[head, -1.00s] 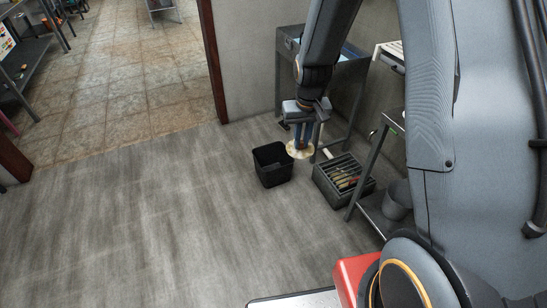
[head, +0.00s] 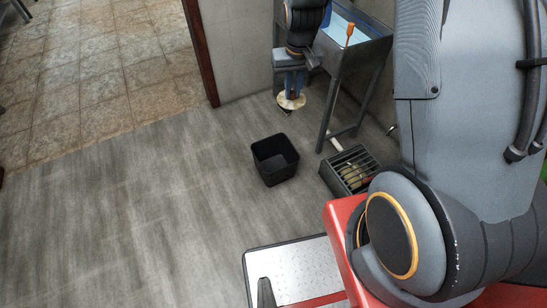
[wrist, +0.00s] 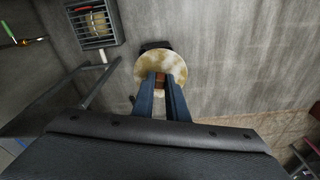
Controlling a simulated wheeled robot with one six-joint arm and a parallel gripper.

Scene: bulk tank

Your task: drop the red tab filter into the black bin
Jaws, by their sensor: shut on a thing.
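My gripper (head: 291,88) is shut on a round, cream-and-brown stained filter (head: 291,102) and holds it in the air. In the wrist view the fingertips (wrist: 161,84) pinch a reddish-brown tab (wrist: 160,80) at the near side of the filter disc (wrist: 163,64). The open black bin (head: 274,161) stands on the floor, nearer and a little left of the filter in the head view. In the wrist view only a dark edge of the bin (wrist: 154,45) shows past the disc; the rest is hidden.
A dark slotted crate (head: 348,170) holding pale discs stands on the floor right of the bin; it also shows in the wrist view (wrist: 93,42). A metal sink stand (head: 352,60) with an orange-handled tool (head: 350,33) is behind it. Floor left of the bin is clear.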

